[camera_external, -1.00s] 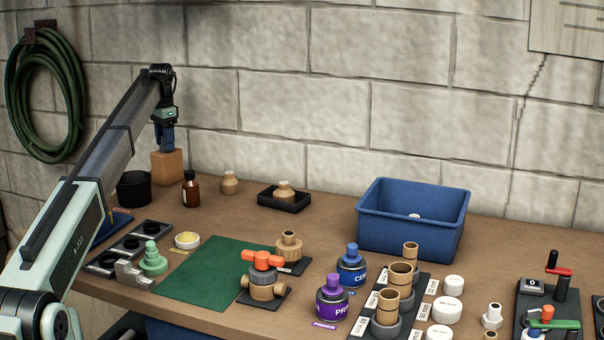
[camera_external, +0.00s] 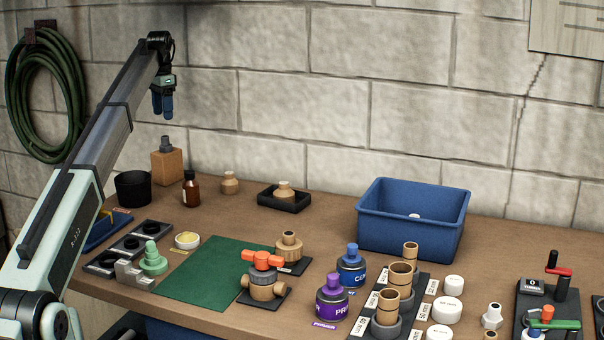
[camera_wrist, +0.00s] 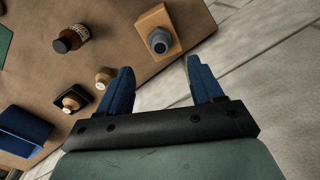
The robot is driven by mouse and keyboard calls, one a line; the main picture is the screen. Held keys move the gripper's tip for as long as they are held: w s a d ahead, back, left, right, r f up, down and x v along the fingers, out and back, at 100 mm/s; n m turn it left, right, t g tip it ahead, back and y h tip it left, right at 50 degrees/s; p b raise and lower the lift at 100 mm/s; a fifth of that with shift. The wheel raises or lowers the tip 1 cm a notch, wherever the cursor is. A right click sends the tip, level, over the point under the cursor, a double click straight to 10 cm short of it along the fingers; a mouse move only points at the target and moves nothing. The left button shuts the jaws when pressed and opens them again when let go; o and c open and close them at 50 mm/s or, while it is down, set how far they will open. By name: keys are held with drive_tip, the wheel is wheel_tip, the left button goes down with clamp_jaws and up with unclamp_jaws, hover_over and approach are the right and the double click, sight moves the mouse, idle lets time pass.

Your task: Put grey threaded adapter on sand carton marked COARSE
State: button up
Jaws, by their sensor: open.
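The grey threaded adapter (camera_external: 166,144) stands on top of the sand carton (camera_external: 167,167), a tan block at the back left of the bench. In the wrist view the adapter (camera_wrist: 159,42) sits upright on the carton's top (camera_wrist: 172,28), inside its edges. My gripper (camera_external: 162,110) is in the air above the adapter, apart from it. In the wrist view my gripper (camera_wrist: 158,78) has its two blue fingers spread with nothing between them. The COARSE marking cannot be read in these views.
A black cup (camera_external: 133,188) and a brown bottle (camera_external: 190,189) stand near the carton. A tan fitting (camera_external: 230,183) and a black tray (camera_external: 268,200) are to the right. The block wall rises close behind. A blue bin (camera_external: 411,239) stands farther right.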

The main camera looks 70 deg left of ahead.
drive_tip(key=shift+r, duration=1.25)
drive_tip(key=shift+d, duration=0.1)
